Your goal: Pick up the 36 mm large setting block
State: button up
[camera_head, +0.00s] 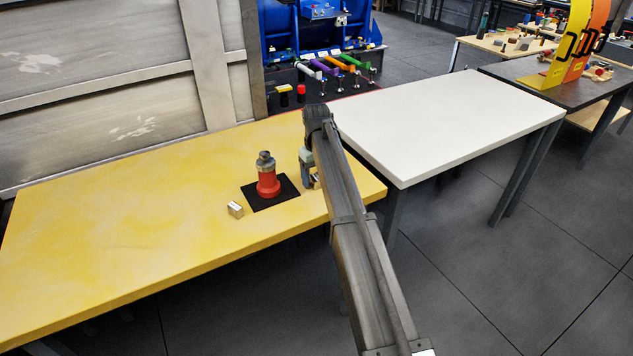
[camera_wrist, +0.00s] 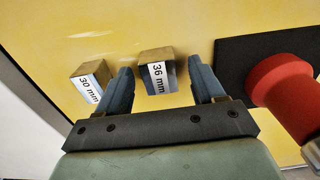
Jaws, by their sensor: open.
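The 36 mm block (camera_wrist: 156,69) is a small block with a tan top and a white label reading "36 mm", on the yellow table. In the wrist view it shows between the fingertips of my open gripper (camera_wrist: 160,78), with a gap to the finger on each side. I cannot tell how far above the table the fingertips are. In the head view my gripper (camera_head: 308,181) is low over the table, right of the black mat, and with my arm it largely hides this spot.
A 30 mm block (camera_wrist: 92,80) lies just left of my left finger in the wrist view. A red part (camera_head: 267,184) stands on the black mat (camera_head: 285,192). Another small block (camera_head: 235,209) lies left of the mat. The yellow table's (camera_head: 110,235) left side is clear.

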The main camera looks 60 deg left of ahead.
jog(key=shift+f, duration=0.35)
jog(key=shift+c, duration=0.4)
grip_shut()
